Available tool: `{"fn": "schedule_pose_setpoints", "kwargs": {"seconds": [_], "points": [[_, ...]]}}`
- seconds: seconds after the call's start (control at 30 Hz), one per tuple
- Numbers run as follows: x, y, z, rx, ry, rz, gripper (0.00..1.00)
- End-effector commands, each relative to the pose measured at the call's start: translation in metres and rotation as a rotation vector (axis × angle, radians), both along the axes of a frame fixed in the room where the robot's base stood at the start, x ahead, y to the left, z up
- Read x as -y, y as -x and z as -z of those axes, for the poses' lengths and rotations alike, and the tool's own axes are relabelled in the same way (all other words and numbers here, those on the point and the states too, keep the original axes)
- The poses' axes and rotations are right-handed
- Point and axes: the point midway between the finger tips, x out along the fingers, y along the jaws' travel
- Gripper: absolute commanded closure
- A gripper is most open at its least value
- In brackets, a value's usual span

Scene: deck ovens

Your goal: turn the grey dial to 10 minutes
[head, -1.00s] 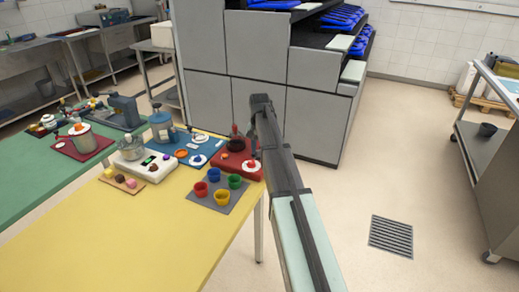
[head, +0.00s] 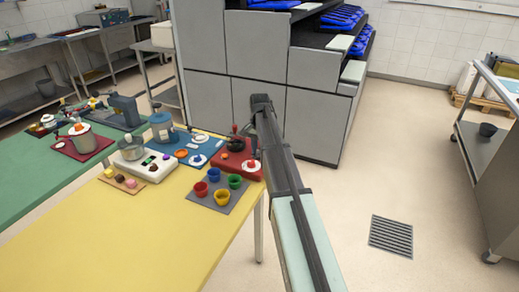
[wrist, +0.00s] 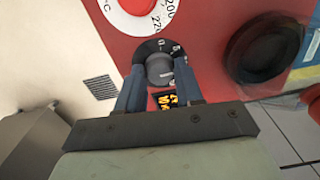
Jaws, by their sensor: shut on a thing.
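The grey dial (wrist: 160,69) is a round knob on a black ring with white marks, set in the red panel (wrist: 215,20). My gripper (wrist: 160,78) is shut on it in the wrist view, one blue-grey finger on each side. Which mark the dial points at cannot be read. A small dark display (wrist: 165,100) with orange characters sits just below the dial, too small and partly covered to read. In the head view the red panel (head: 225,163) is at the table's right end, with my gripper (head: 255,156) over it; the grey dial is not distinct there.
A white temperature dial with a red centre (wrist: 138,7) is close above the grey dial. A large round black part (wrist: 262,52) stands to the right. On the yellow table (head: 150,235), a grey mat with coloured cups (head: 220,205) lies near the panel.

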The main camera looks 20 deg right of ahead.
Motion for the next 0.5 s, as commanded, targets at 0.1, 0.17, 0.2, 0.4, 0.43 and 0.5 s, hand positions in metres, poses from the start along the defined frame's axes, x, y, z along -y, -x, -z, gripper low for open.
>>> {"fn": "schedule_pose_setpoints", "kwargs": {"seconds": [0.1, 0.17, 0.2, 0.4, 0.43, 0.5], "points": [[0.0002, -0.0001, -0.0001, 0.001, 0.001, 0.0, 0.63], [0.0002, -0.0001, -0.0001, 0.001, 0.001, -0.001, 0.57], [0.0002, -0.0001, -0.0001, 0.001, 0.001, -0.001, 0.53], [0.0001, -0.0001, -0.0001, 0.001, 0.001, -0.001, 0.39], [0.0001, -0.0001, -0.0001, 0.0, 0.0, -0.001, 0.39], [0.0001, -0.0001, -0.0001, 0.0, 0.0, -0.001, 0.39]]}}
